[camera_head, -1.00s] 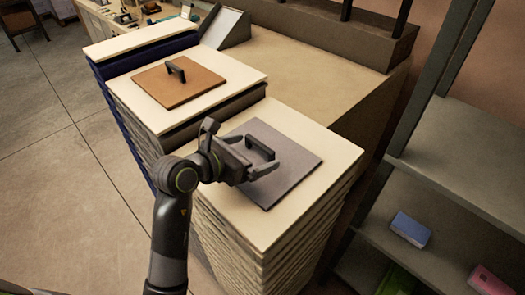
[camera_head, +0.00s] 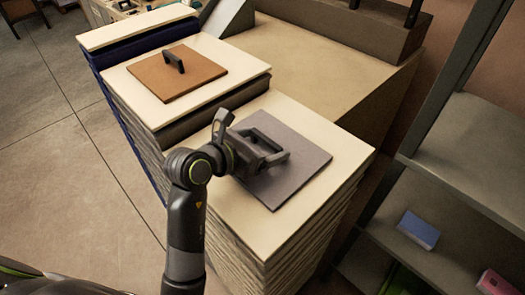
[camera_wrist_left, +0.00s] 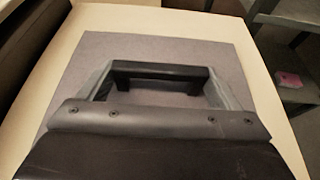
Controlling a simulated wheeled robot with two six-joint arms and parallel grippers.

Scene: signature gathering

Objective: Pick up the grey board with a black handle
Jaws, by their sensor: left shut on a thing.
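The grey board (camera_head: 299,176) lies flat on the pale top of the nearer stack, with its black handle upright. My left gripper (camera_head: 273,153) is over the board and shut on the handle, hiding part of it in the head view. In the left wrist view the black handle (camera_wrist_left: 158,71) lies between the two fingers of the left gripper (camera_wrist_left: 156,78), and the grey board (camera_wrist_left: 150,44) spreads beneath. The board still appears to rest on the stack. My right gripper is not in view.
A brown board (camera_head: 165,78) with a black handle lies on the stack behind. The nearer stack's pale top (camera_head: 345,150) is bare around the grey board. A grey shelf (camera_head: 465,195) on the right holds a blue box (camera_head: 418,230) and a pink box (camera_head: 494,283).

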